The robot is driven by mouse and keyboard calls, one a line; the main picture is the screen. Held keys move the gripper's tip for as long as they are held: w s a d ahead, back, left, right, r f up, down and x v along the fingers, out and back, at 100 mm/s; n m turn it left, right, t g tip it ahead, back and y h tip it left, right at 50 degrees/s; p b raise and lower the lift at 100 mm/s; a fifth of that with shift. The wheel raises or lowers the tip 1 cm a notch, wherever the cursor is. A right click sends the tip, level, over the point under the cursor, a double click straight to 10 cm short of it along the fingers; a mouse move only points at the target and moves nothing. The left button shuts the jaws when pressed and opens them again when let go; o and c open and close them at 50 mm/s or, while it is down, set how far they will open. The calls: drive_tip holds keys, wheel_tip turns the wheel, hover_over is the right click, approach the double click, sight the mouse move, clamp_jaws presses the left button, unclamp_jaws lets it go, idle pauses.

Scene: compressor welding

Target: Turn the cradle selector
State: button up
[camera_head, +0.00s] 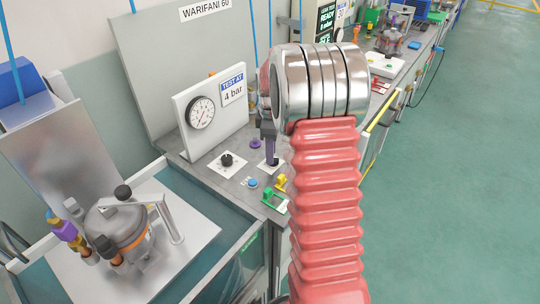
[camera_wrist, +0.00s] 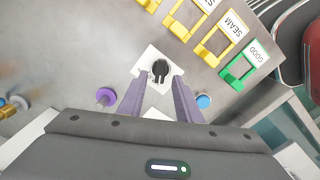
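A black selector knob (camera_wrist: 160,68) on a white plate shows in the wrist view between and just beyond my fingertips. My gripper (camera_wrist: 158,79) is open, with one grey-purple finger on each side of the knob's plate and nothing held. In the head view my gripper (camera_head: 270,154) points down at a knob and plate (camera_head: 273,163) that it partly hides. A second black knob (camera_head: 227,159) on a white plate stands to its left, below the dial gauge. I cannot read a cradle label on either. Whether the fingers touch the knob is unclear.
A purple button (camera_wrist: 105,96) and a blue button (camera_wrist: 204,101) flank my fingers. Yellow brackets (camera_wrist: 214,44) and a green bracket (camera_wrist: 238,72) stand near the bench edge. A gauge (camera_head: 201,113) stands behind; a metal vessel in a fixture (camera_head: 118,225) is at left.

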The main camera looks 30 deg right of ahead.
drive_tip(key=shift+f, duration=0.8)
drive_tip(key=shift+c, duration=0.2)
